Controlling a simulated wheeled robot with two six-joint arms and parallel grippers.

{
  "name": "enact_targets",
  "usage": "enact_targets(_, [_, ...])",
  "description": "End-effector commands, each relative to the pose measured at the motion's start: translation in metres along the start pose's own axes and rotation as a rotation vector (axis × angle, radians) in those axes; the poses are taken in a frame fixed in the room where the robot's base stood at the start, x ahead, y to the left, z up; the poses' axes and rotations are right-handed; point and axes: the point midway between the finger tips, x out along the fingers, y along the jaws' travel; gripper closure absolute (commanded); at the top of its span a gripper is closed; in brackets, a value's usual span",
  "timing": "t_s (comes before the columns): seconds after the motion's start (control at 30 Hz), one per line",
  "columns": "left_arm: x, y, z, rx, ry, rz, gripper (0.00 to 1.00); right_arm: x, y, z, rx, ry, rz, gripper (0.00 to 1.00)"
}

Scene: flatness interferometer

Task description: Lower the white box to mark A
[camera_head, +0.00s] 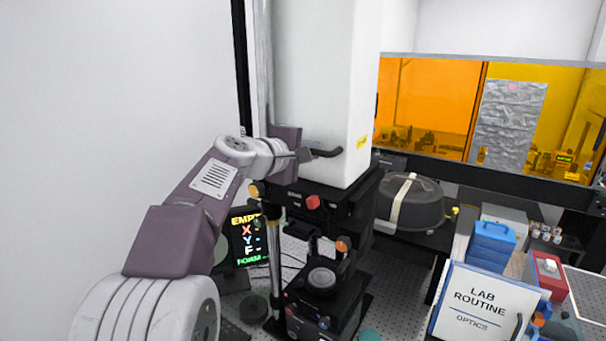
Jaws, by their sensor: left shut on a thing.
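The white box (322,85) is a tall white housing that stands upright above a black stage assembly (318,208). A dark bent handle (328,153) sticks out at its lower front, and a small yellow label is on its right side. My left gripper (304,155) is shut on this handle, close against the front of the box. I cannot make out mark A. My right gripper is not in view.
Below is a stage with a round mount (321,279). A screen (246,237) with coloured letters stands at its left. At the right are a dark covered dome (411,202), a "LAB ROUTINE" board (480,306), and a blue case (490,245). Orange panels close the back.

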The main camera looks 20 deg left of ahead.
Motion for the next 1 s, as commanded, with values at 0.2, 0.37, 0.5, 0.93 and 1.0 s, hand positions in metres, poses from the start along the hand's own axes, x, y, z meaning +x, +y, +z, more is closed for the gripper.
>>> enact_targets(0.2, [0.001,-0.003,-0.001,0.0,0.001,-0.002,1.0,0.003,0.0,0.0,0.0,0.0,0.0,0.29])
enact_targets(0.37, [0.001,-0.006,-0.001,0.0,0.001,-0.003,1.0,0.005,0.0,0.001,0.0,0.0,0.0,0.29])
enact_targets(0.5, [0.001,-0.007,-0.001,0.0,0.001,-0.004,1.0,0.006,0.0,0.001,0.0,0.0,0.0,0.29])
enact_targets(0.93, [0.002,-0.012,0.0,0.0,0.0,-0.005,1.0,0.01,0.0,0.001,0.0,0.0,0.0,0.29])
enact_targets(1.0, [0.002,-0.011,0.0,0.0,-0.001,-0.005,1.0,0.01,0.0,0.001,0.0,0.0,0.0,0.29])
